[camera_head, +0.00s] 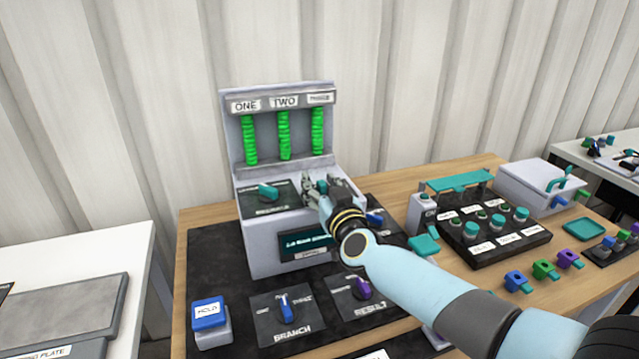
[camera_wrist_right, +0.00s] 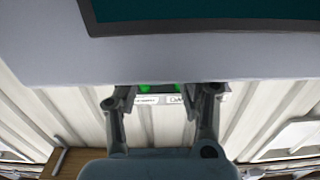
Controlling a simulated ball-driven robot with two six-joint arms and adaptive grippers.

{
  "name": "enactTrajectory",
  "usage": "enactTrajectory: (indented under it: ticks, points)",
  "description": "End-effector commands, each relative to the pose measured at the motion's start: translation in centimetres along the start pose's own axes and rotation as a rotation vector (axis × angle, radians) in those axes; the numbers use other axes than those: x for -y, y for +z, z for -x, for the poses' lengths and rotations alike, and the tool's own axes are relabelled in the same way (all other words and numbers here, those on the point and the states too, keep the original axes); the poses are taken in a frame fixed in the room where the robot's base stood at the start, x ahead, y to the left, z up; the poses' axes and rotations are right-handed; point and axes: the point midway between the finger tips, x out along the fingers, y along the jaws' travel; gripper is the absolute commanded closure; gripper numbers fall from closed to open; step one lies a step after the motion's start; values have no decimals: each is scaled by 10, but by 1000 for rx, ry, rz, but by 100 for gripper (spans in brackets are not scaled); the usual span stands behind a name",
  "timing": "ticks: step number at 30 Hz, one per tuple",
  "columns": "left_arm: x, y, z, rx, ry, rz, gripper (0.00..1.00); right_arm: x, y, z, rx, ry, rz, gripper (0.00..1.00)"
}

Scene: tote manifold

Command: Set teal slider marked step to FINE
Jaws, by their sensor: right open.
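A grey console (camera_head: 285,230) stands on the wooden table, with a sloped ledge at mid-height. A teal control (camera_head: 268,191) sits on a dark plate at the left of that ledge; its label is too small to read. My right gripper (camera_head: 318,183) is over the right part of the ledge, its open fingers hiding much of what lies there. I cannot make out a STEP or FINE mark. In the right wrist view the gripper (camera_wrist_right: 160,96) has its fingers apart, in front of the console's grey surface (camera_wrist_right: 200,58), with nothing visibly gripped. My left gripper is not in view.
Green columns (camera_head: 284,135) stand in the console's back. A blue HOLD button (camera_head: 208,313), a blue BRANCH knob (camera_head: 286,307) and a purple RESULT knob (camera_head: 362,287) are in front. A black button box (camera_head: 492,240) and a white lidded box (camera_head: 530,188) stand right.

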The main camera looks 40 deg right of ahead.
Motion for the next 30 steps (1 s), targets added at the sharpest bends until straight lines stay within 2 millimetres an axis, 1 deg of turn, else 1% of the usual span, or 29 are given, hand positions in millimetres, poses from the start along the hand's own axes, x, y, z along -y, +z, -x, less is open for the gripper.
enactTrajectory:
  ticks: [5,9,12,15,18,21,30]
  points:
    - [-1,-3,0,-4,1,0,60,0,2,36,4,0,-2,60]
    - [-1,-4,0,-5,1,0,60,0,2,68,5,0,-1,60]
    - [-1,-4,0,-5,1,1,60,1,2,88,5,-1,-1,60]
    - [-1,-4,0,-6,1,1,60,1,2,102,4,-1,-1,60]
    - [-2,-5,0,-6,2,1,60,1,1,110,3,-1,-1,60]
    - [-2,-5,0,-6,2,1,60,1,1,113,2,-1,-1,60]
    - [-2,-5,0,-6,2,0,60,1,1,113,2,-1,-1,60]
